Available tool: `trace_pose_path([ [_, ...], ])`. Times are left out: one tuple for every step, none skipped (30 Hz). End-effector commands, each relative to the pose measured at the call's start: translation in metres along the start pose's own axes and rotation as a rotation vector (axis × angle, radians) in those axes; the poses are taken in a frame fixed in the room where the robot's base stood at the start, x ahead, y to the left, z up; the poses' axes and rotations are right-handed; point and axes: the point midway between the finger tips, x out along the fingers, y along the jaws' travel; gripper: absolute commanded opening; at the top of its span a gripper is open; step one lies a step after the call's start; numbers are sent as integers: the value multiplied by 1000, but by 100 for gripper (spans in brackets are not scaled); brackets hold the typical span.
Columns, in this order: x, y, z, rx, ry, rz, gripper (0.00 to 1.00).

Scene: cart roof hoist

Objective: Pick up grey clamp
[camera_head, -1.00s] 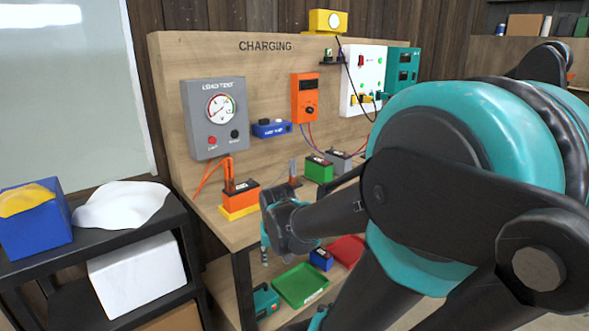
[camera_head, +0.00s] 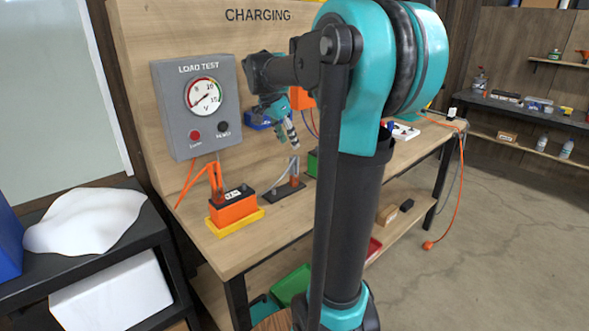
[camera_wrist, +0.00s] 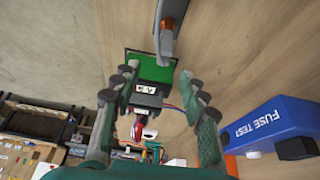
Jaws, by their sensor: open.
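The grey clamp (camera_head: 294,168) stands upright on a dark base on the workbench, to the right of the orange battery (camera_head: 232,207). My gripper (camera_head: 289,134) is above the bench near the clamp, pointing down, apart from it. In the wrist view a grey clamp-like piece (camera_wrist: 169,38) shows at the top, beyond my fingertips. My gripper (camera_wrist: 158,76) is open there, with nothing held between its fingers. A green battery (camera_wrist: 150,71) shows in the gap, farther below.
A grey load tester (camera_head: 196,105) hangs on the back panel. The blue fuse tester (camera_wrist: 268,126) is at right in the wrist view. A black shelf (camera_head: 120,250) with a white cloth stands at left.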

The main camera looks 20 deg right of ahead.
Motion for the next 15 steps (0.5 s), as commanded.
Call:
trace_pose_path([
  [11, 0, 0, 1, 0, 0, 43],
  [17, 0, 0, 0, 0, 1, 43],
  [25, 0, 0, 1, -1, 1, 43],
  [31, 0, 0, 1, -1, 1, 43],
  [37, 0, 0, 1, -1, 0, 43],
  [44, 0, 0, 1, -1, 0, 43],
  [50, 0, 0, 0, -1, 0, 43],
  [55, 0, 0, -1, -1, 0, 43],
  [61, -1, 0, -1, -1, -1, 43],
  [65, -1, 0, -1, 0, -1, 43],
  [68, -1, 0, -1, 0, -1, 43],
  [72, 0, 0, -1, 0, -1, 43],
  [74, 0, 0, -1, 0, -1, 43],
  [76, 0, 0, -1, 0, -1, 43],
  [77, 0, 0, -1, 0, -1, 43],
])
